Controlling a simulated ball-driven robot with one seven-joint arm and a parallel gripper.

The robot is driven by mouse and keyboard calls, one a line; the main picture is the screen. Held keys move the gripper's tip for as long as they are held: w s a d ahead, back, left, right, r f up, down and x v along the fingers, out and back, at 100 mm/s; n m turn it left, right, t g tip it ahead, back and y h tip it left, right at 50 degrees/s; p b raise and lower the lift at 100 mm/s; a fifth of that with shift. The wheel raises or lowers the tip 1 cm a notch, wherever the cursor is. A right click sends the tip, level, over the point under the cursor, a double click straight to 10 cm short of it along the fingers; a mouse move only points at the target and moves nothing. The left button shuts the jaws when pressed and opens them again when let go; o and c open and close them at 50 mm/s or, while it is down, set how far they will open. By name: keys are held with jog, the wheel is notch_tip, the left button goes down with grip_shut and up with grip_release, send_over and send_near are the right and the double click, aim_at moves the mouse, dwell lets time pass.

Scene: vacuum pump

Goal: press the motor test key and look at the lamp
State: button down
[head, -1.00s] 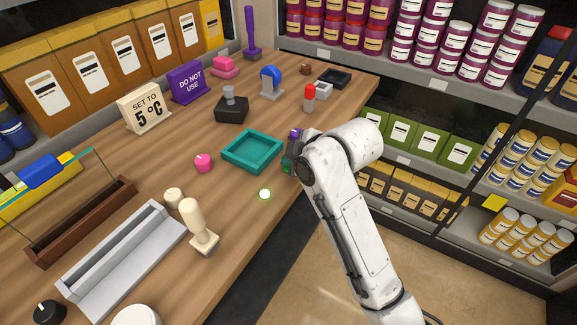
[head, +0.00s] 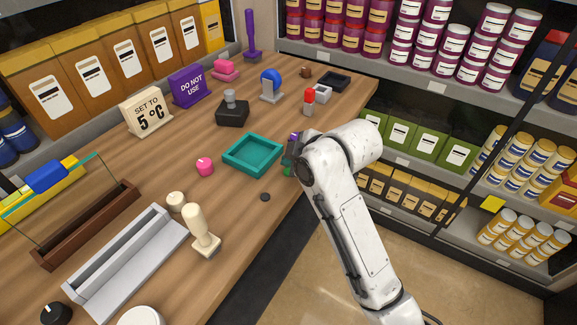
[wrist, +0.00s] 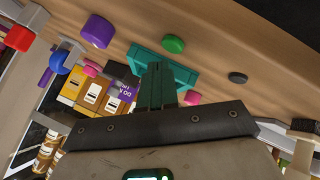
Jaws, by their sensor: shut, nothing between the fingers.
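The lamp, a small round disc (head: 265,197), is dark on the counter in front of the teal tray; it also shows dark in the wrist view (wrist: 238,78). A round green button (wrist: 173,44) and a larger purple knob (wrist: 97,32) are on the counter in the wrist view. No label shows which one is the motor test key. My gripper (wrist: 156,66) is shut and empty, its fingertips close to the green button with a small gap in the picture. I cannot tell its height above the counter. In the head view my arm mostly hides this spot.
The teal tray (head: 227,158) lies beside my gripper. Shelves with jars (head: 470,48) are at the right. Bare counter surrounds the lamp.

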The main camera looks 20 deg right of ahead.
dwell(0.3)
notch_tip(320, 180, up, 5)
jog(key=p, duration=0.5)
jog(key=shift+r, duration=0.1)
jog(key=shift+s, duration=0.1)
dwell(0.6)
jog(key=s+d+f+m+g+h, duration=0.1)
jog(key=s+f+m, duration=0.3)
jog(key=s, duration=0.8)
jog(key=s+d+f+m+g+h, duration=0.1)
jog(key=s+d+f+m+g, duration=0.3)
jog(key=s+f, duration=0.4)
jog(key=s+d+f+m+g+h, duration=0.1)
jog(key=s+f+m, duration=0.4)
jog(key=s, duration=1.2)
notch_tip(320, 180, down, 2)
jog(key=shift+s+d+f+g, duration=0.1)
jog(key=shift+s+d+g, duration=0.05)
jog(key=shift+d+g, duration=0.75)
